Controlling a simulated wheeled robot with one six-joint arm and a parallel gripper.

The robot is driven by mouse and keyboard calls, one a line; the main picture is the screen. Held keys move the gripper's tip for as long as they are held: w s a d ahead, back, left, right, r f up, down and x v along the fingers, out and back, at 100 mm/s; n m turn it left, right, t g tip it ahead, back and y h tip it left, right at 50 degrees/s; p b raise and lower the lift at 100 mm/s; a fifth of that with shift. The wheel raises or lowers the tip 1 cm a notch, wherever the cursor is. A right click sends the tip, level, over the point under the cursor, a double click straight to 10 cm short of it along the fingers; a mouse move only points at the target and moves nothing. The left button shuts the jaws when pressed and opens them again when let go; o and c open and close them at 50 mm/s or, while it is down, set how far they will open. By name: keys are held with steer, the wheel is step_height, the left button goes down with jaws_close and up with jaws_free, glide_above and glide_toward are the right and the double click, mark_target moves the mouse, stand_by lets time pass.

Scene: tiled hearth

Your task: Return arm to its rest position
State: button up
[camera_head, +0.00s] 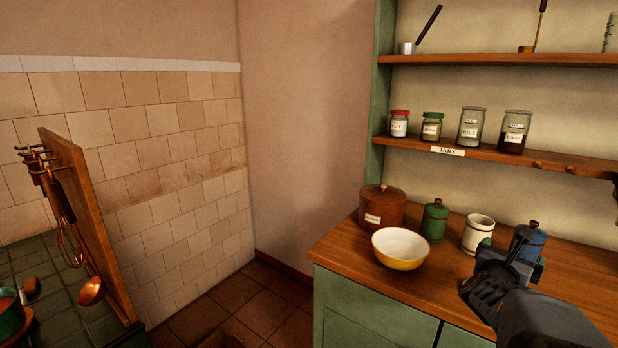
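My gripper (487,281) is at the lower right of the head view, in front of the wooden counter (348,253). My dark arm comes in from the bottom right corner. The gripper is seen from behind and its fingertips are hard to make out, so I cannot tell whether it is open or shut. I see no object held in it. A blue lidded canister (528,243) stands just behind the gripper and is partly covered by it.
Jars line the shelf (560,160) above. At left, a wooden rack (88,215) holds hanging utensils. Floor (240,305) shows between.

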steer(key=w+a+r+n+y+p, duration=0.15)
steer(key=a+n+y+p, duration=0.8)
steer(key=a+n, duration=1.3)
steer(key=s+a+n+g+y+p, duration=0.1)
steer(key=s+a+n+g, duration=0.1)
steer(key=s+n, duration=0.3)
steer(key=s+a+n+g+y, duration=0.2)
steer(key=s+a+n, duration=0.2)
steer(key=n, duration=0.7)
steer(key=s+a+f+n+g+y+p, duration=0.1)
steer(key=s+a+n+g+y, duration=0.1)
steer(key=n, duration=0.6)
steer(key=s+a+g, duration=0.1)
steer(key=s+a, duration=0.1)
steer(key=s, duration=0.1)
steer(key=shift+s+p, duration=0.35)
